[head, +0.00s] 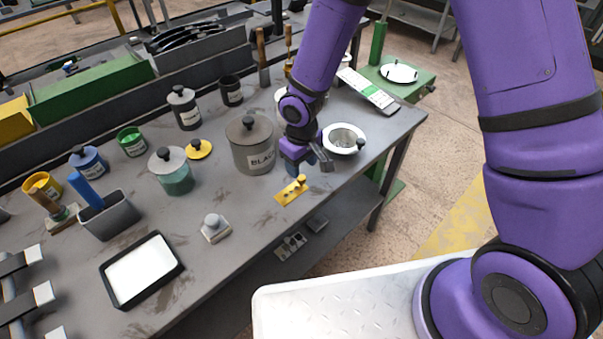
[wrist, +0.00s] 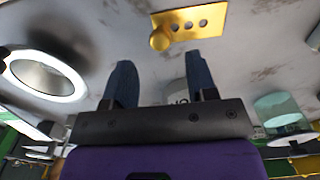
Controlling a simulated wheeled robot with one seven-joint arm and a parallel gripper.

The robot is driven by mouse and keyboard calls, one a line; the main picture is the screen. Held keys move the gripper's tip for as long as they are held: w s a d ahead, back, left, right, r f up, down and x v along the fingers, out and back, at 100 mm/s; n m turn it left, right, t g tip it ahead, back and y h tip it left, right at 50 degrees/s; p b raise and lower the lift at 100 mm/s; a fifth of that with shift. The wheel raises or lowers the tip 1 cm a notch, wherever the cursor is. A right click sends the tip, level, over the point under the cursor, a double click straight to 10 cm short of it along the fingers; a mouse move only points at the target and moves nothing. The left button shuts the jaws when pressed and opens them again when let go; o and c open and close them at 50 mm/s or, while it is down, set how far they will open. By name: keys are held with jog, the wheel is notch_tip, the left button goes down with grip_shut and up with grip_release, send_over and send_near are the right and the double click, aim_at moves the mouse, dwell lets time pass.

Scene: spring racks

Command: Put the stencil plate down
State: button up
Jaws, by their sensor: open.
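The stencil plate is a small yellow plate with a row of holes and a round yellow knob (head: 291,191). It lies flat on the grey bench near its front edge. In the wrist view the plate (wrist: 190,25) is beyond the fingertips, with its knob toward the left. My gripper (head: 308,164) is open and empty, just behind and to the right of the plate in the head view. In the wrist view its two dark fingers (wrist: 160,75) are spread, with a gap between them and the plate.
A large grey lidded pot labelled BLACK (head: 250,148) stands left of my gripper. A small grey knobbed block (head: 215,228) and a black tray with a white inside (head: 141,268) sit to the left. The bench between them is clear.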

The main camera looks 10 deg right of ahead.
aim_at(302, 178)
jog(key=s+d+r+m+t, duration=0.1)
jog(key=d+r, duration=0.3)
jog(key=r, duration=0.5)
jog(key=s+d+r+m+t, duration=0.1)
jog(key=d+r, duration=0.3)
jog(key=r, duration=0.4)
jog(key=s+d+r+m, duration=0.1)
jog(key=d+r, duration=0.4)
jog(key=r, duration=0.4)
jog(key=s+d+r+m+t, duration=0.1)
jog(key=s+d+r, duration=0.3)
jog(key=s, duration=0.4)
jog(key=s+d+r+m+t, duration=0.2)
jog(key=s+d+r, duration=0.3)
jog(key=s+r, duration=0.2)
jog(key=shift+s+r+m, duration=0.3)
jog(key=shift+s+m, duration=0.1)
jog(key=shift+s, duration=0.85)
